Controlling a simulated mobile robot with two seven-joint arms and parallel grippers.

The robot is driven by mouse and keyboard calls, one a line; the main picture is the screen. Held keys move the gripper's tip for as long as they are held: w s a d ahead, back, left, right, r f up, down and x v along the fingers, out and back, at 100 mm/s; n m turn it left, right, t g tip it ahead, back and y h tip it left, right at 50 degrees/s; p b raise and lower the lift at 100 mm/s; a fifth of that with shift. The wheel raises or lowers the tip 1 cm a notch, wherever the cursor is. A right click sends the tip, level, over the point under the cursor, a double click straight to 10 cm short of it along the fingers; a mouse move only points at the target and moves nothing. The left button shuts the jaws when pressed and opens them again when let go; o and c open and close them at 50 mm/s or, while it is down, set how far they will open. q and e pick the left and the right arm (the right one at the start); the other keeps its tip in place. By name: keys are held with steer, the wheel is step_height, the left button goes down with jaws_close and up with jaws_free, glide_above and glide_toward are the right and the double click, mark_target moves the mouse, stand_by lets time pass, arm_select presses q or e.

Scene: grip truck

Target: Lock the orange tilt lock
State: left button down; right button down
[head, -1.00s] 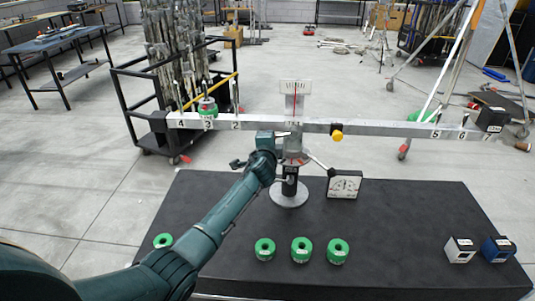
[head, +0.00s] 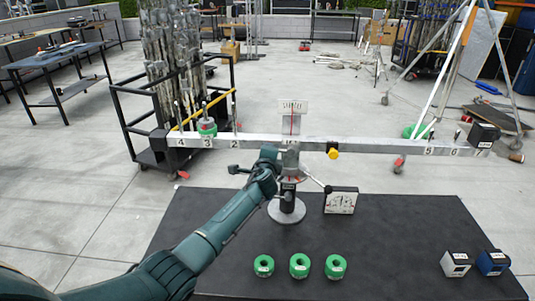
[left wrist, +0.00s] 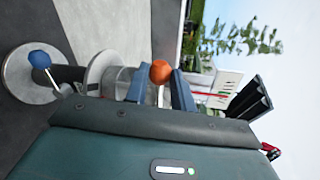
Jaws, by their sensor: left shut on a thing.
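The balance beam (head: 385,148) lies across a post with a round base (head: 287,210) on the black table. The orange tilt lock (left wrist: 160,71) shows in the left wrist view as an orange ball on a thin stem. My left gripper (left wrist: 159,92) is shut on it, with one finger on each side of the stem. In the head view my left gripper (head: 268,158) is at the post just below the beam and hides the lock. A lever with a blue knob (left wrist: 39,59) shows at the left of the wrist view. My right gripper is not in view.
Several green weights (head: 300,265) are in view, one of them on the beam's left part (head: 207,128). A white block (head: 456,264) and a blue block (head: 493,262) stand at the table's right. A dial box (head: 341,200) stands beside the post.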

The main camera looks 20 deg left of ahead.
arm_select(q)
steer(key=shift+r, duration=0.15)
steer(key=c, duration=1.2)
jaws_free()
steer(key=p+v, duration=0.1)
steer(key=v, duration=1.2)
steer(key=s+d+f+n+g+h, duration=0.35)
steer(key=s+f+n+h, duration=0.2)
steer(key=s+f, duration=1.05)
steer(key=s+d+f+n, duration=0.1)
steer(key=s+n, duration=0.2)
steer(key=s, duration=0.2)
steer(key=s+d+f+n+g+h, duration=0.1)
steer(key=s+f+n, duration=0.1)
steer(key=s, duration=0.3)
steer(key=s+d+f+n+h, duration=0.1)
steer(key=s+n, duration=0.3)
steer(key=s, duration=0.1)
steer(key=shift+s+f+g, duration=0.25)
steer(key=shift+s, duration=0.05)
